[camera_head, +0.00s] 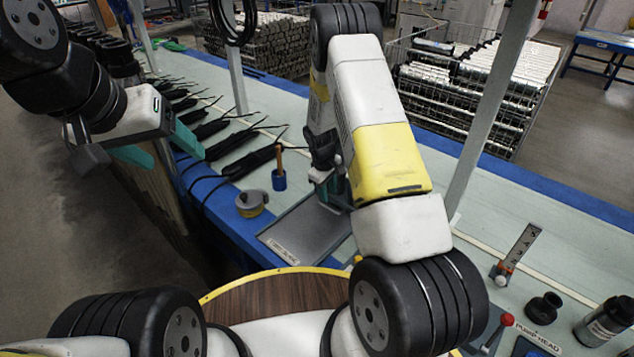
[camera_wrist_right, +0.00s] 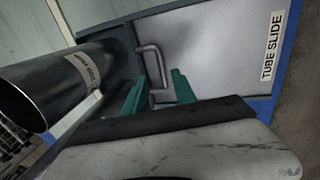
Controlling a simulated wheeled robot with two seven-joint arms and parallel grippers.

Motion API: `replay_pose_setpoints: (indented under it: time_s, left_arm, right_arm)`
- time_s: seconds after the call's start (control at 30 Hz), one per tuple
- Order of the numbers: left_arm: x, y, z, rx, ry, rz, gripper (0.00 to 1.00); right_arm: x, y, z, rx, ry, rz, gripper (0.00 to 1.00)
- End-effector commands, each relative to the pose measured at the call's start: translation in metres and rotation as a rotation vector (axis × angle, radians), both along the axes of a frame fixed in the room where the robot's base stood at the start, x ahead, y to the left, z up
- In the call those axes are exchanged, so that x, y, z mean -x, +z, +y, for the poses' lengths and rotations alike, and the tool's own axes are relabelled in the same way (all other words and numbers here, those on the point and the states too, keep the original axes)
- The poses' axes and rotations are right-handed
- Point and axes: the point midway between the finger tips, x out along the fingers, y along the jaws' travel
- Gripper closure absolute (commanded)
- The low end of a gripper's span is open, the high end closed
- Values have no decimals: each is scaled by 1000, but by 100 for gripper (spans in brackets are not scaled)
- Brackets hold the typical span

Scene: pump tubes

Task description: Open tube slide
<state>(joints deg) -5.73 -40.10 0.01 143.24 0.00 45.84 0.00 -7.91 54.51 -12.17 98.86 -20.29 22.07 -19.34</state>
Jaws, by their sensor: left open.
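The tube slide (camera_wrist_right: 220,60) is a smooth grey panel with a "TUBE SLIDE" label at its right edge in the right wrist view. It carries a bent metal handle (camera_wrist_right: 148,58). The teal fingers of my right gripper (camera_wrist_right: 160,88) are spread apart, with the handle between them; I cannot tell whether they touch it. In the head view my right gripper (camera_head: 332,190) is over a grey tray-like panel (camera_head: 300,235) on the bench, largely hidden by my arm. My left gripper (camera_head: 165,148) is open and empty, raised at the bench's left edge.
A metal cylinder (camera_wrist_right: 50,88) with a label stands close left of the right gripper. A pump head (camera_head: 543,308) and a dark bottle (camera_head: 605,322) are at right.

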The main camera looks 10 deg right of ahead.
Motion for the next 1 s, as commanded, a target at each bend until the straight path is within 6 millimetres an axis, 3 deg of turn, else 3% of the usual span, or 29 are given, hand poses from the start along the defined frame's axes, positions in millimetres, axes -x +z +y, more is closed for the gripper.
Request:
replay_pose_setpoints:
  time_s: [0.5, 0.9, 1.0]
  left_arm:
    - [0, 0, 0, 0, 0, 0, 31]
    - [0, 0, 0, 0, 0, 0, 31]
    - [0, 0, 0, 0, 0, 0, 31]
  right_arm:
    - [-7, -69, -10, 1, 3, 3, 67]
    - [-8, -78, -11, 1, 2, 1, 67]
    - [-8, -78, -11, 1, 2, 1, 87]
